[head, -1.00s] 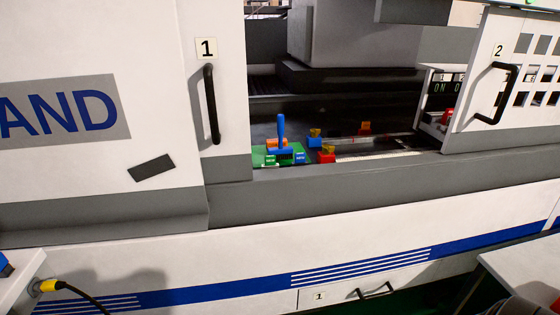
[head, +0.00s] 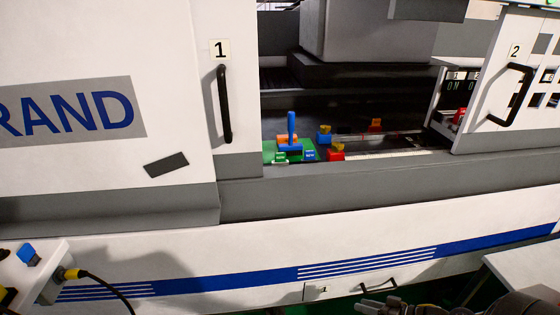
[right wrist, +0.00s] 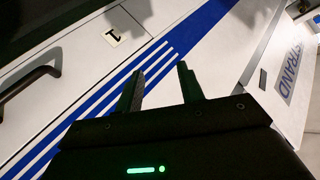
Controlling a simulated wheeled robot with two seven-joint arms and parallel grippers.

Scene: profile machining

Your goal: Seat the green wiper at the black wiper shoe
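Inside the machine's opening, in the head view, a green piece (head: 281,158) with a pale label stands on a green base (head: 268,148). I cannot tell whether this piece is the wiper. A blue upright handle (head: 291,128) and a small blue labelled piece (head: 310,155) are beside it. The black wiper shoe cannot be made out against the dark interior. My right gripper (head: 366,305) is at the bottom right, outside the machine and well below the opening. In the right wrist view its fingers (right wrist: 160,82) are apart with nothing between them. My left gripper is not in view.
Red-and-yellow (head: 335,152) and blue-and-yellow (head: 324,136) blocks stand right of the base. Door 1 (head: 235,110) and door 2 (head: 495,85) flank the opening, above a grey sill (head: 350,180). A white table (head: 35,265) with a black cable is at left.

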